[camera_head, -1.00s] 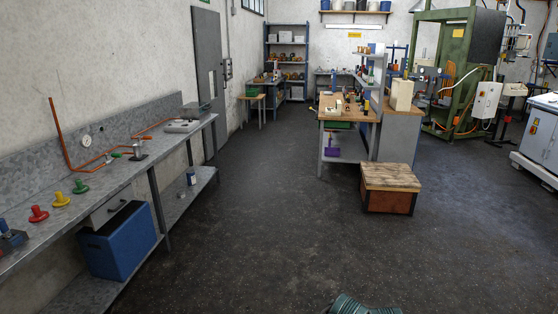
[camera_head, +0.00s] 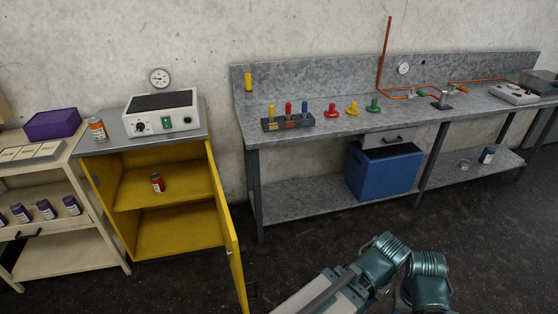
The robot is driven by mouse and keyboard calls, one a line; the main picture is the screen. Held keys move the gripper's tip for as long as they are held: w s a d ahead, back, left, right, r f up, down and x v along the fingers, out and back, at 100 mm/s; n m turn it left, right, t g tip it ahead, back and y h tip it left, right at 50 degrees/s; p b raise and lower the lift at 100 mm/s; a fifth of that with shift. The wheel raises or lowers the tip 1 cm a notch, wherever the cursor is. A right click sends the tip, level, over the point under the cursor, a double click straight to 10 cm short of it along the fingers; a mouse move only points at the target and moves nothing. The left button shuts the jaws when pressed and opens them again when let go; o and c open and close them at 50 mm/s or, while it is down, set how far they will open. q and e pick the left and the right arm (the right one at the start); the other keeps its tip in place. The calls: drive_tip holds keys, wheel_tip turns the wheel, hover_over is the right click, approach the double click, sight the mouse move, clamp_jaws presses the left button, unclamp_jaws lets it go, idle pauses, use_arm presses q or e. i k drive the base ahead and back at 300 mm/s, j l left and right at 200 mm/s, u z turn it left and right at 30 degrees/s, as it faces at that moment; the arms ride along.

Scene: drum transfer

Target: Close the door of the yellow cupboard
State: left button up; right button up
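The yellow cupboard (camera_head: 168,244) stands against the wall left of the grey bench, under a grey top. Its door (camera_head: 226,228) is hinged on the right side and stands wide open, swung out toward me. Inside, a red can (camera_head: 157,182) stands on the middle shelf. Teal and white links of my own arms show at the bottom right, apart from the door. Neither gripper can be seen in the frame.
A white device (camera_head: 161,113) and an orange-labelled can (camera_head: 97,129) sit on the cupboard's top. A cream cart (camera_head: 75,261) with several purple cans stands close on the left. The grey bench (camera_head: 350,124) holds coloured knobs, with a blue box (camera_head: 383,171) below. Dark floor is free in front.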

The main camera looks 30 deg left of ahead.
sight(235, 243)
drive_tip(key=i+l+u, duration=0.15)
drive_tip(key=u, duration=0.35)
drive_tip(key=i+l+u, duration=0.2)
drive_tip(key=u, duration=0.3)
drive_tip(key=i+l+u, duration=0.1)
drive_tip(key=l+u, duration=0.2)
drive_tip(key=u, duration=0.2)
drive_tip(key=i+l+u, duration=0.1)
drive_tip(key=l+u, duration=0.2)
drive_tip(key=u, duration=0.2)
drive_tip(key=l+u, duration=0.6)
drive_tip(key=l, duration=0.2)
drive_tip(key=j+u, duration=0.15)
drive_tip(key=k+l, duration=0.05)
